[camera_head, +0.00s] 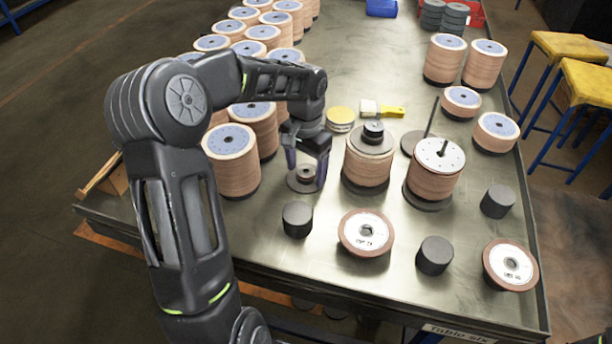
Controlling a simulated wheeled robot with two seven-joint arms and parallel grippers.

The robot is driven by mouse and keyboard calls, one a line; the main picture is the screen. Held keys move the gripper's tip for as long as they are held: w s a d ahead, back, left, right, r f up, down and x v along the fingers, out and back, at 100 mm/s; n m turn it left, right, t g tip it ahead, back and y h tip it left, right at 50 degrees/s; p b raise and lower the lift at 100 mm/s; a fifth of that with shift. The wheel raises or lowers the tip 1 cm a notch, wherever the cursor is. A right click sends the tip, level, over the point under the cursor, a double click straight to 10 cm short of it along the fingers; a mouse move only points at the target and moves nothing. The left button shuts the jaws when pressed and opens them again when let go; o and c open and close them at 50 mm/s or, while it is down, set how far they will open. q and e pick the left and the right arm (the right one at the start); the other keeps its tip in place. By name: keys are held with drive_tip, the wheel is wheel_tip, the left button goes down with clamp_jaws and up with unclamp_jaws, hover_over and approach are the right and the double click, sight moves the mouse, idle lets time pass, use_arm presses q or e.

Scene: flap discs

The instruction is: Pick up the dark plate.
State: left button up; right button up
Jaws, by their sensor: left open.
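A dark round plate (299,187) with a small brownish hub lies flat on the metal table, left of the middle stack. My left gripper (306,172) points down over it with its fingers apart, one on either side of the hub. The fingers hide part of the plate, and I cannot tell whether they touch it. Another dark plate (357,141) lies on top of the middle stack of discs (367,170), with a black knob (373,130) on it. My right gripper is not in view.
Tall disc stacks (231,165) stand close left of my left gripper. A stack with a spindle (435,172) stands to the right. Black cylinders (297,219) and single flap discs (366,233) line the front. A yellow-handled brush (383,109) lies behind.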

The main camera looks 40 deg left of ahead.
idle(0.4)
use_arm(q)
clamp_jaws()
idle(0.6)
